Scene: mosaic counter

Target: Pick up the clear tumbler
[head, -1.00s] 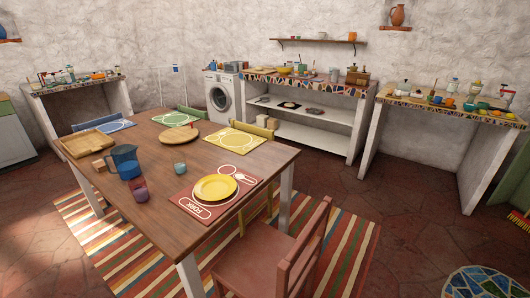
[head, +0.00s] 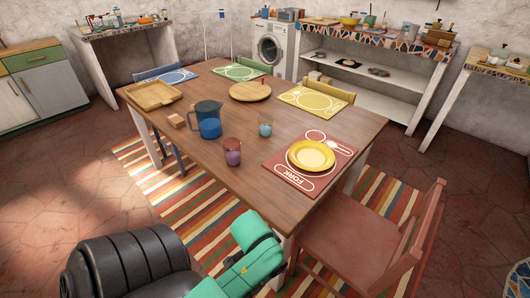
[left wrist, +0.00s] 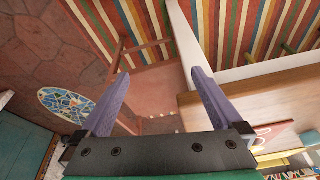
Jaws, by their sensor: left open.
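Two small see-through tumblers stand upright on the wooden table (head: 190,138). One is purple-pink (head: 232,151) and the other is pale teal (head: 265,126), behind it and to its right. Neither looks fully colourless, so I cannot tell which is the clear one. My left gripper (left wrist: 159,75) is open and empty in the left wrist view, its two purple fingers spread. That view shows the table's edge and the floor, but no tumbler. In the head view only part of my arm shows at the bottom. My right gripper is not in view.
A blue pitcher (head: 208,121) stands left of the tumblers. A yellow plate (head: 310,155) lies on a red placemat (head: 286,181) to the right. A round board (head: 250,91) and a wooden tray (head: 154,96) are farther back. A red chair (head: 345,235) stands at the table's right front.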

